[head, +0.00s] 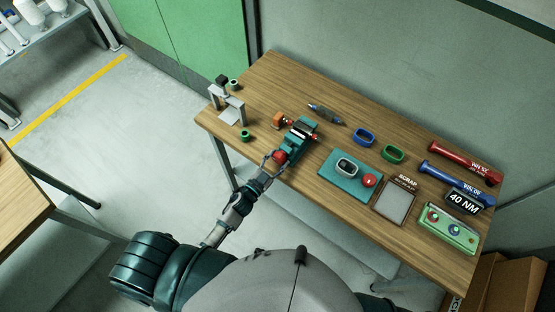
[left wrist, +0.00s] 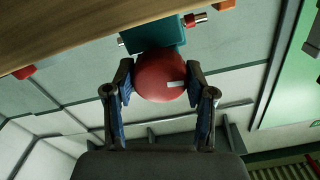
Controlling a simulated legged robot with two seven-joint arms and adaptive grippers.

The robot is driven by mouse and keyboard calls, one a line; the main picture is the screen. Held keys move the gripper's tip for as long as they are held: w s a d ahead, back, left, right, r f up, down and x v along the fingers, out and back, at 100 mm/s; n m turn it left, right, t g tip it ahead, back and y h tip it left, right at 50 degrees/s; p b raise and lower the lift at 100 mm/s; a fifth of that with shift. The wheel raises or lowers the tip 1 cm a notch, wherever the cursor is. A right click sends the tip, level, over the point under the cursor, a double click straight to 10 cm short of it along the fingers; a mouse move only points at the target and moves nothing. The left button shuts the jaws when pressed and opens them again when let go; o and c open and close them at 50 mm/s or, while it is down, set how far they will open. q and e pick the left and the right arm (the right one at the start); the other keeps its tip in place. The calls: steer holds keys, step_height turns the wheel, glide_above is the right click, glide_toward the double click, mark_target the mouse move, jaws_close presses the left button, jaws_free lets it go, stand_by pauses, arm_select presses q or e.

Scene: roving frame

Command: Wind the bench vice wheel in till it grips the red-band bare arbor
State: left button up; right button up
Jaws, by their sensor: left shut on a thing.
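The teal bench vice (head: 296,141) stands near the front left edge of the bench. Its red wheel (head: 280,156) faces me, and it shows as a round red knob with a pale mark in the left wrist view (left wrist: 158,78). My left gripper (head: 272,160) has its fingers closed on both sides of the wheel, also in the left wrist view (left wrist: 160,88). A bare metal arbor with a red band (head: 289,122) lies across the vice; its red-banded end sticks out in the left wrist view (left wrist: 196,19). Whether the jaws touch it is hidden. My right gripper is out of view.
An orange block (head: 278,120) sits close beside the vice. Another shaft-like part (head: 325,114) lies behind it. Blue (head: 365,137) and green (head: 393,153) rings, a teal pad (head: 333,180) and a scrap tray (head: 395,207) lie to the right. A grey stand (head: 231,105) is at left.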

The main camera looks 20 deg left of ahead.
arm_select(q)
steer(key=m, duration=0.4)
steer(key=shift+s+f, duration=0.1)
steer(key=shift+f, duration=0.2)
steer(key=m, duration=0.5)
steer(key=shift+f, duration=0.1)
stand_by(0.4)
steer(key=o, duration=1)
steer(key=shift+o, duration=0.8)
steer(key=shift+r, duration=0.2)
steer(key=shift+a, duration=0.1)
steer(key=v, duration=1.2)
